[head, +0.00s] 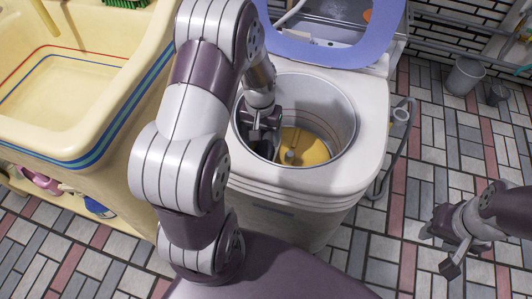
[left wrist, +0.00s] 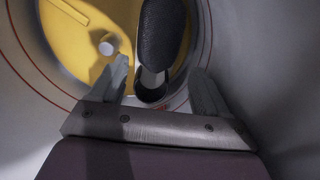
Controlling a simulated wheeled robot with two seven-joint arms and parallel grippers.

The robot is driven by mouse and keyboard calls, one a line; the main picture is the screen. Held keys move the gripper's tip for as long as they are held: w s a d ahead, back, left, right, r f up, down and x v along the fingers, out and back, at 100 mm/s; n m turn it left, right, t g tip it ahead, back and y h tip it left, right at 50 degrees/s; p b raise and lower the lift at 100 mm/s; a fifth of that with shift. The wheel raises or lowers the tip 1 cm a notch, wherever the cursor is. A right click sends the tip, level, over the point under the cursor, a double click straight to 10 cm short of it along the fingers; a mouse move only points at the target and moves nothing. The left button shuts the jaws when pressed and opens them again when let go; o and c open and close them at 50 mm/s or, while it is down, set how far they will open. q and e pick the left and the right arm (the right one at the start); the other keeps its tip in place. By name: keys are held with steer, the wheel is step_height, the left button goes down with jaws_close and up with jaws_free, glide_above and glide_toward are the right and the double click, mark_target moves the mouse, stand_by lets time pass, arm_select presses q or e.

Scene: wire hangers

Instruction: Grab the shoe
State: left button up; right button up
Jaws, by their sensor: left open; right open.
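A dark grey shoe (left wrist: 160,35) lies at the bottom of the washing machine drum (head: 345,120), on the yellow drum base (head: 308,147). In the left wrist view, the shoe stretches from the top edge down between the fingers of my left gripper (left wrist: 160,85). The jaws are open, with one finger on each side of the shoe's near end; I cannot tell whether they touch it. In the head view, my left gripper (head: 262,122) reaches inside the drum and largely hides the shoe. My right gripper (head: 441,250) is open and empty above the tiled floor at the right.
The open white washing machine (head: 285,205) has a raised blue lid (head: 340,52). The drum wall closely surrounds my left gripper. A yellow sink (head: 60,90) stands at the left. A grey bucket (head: 464,77) is at the back right. Much of the right floor is clear.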

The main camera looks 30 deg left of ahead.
mark_target(264, 147)
arm_select(q)
steer(key=f+b, duration=0.1)
steer(key=f, duration=0.1)
steer(key=f+b, duration=0.1)
steer(key=f, duration=0.1)
steer(key=f+b, duration=0.1)
steer(key=f, duration=0.1)
steer(key=shift+w+d+f, duration=0.15)
steer(key=shift+d+f, duration=0.1)
steer(key=shift+r, duration=0.15)
steer(key=shift+c, duration=0.6)
steer(key=c, duration=0.9)
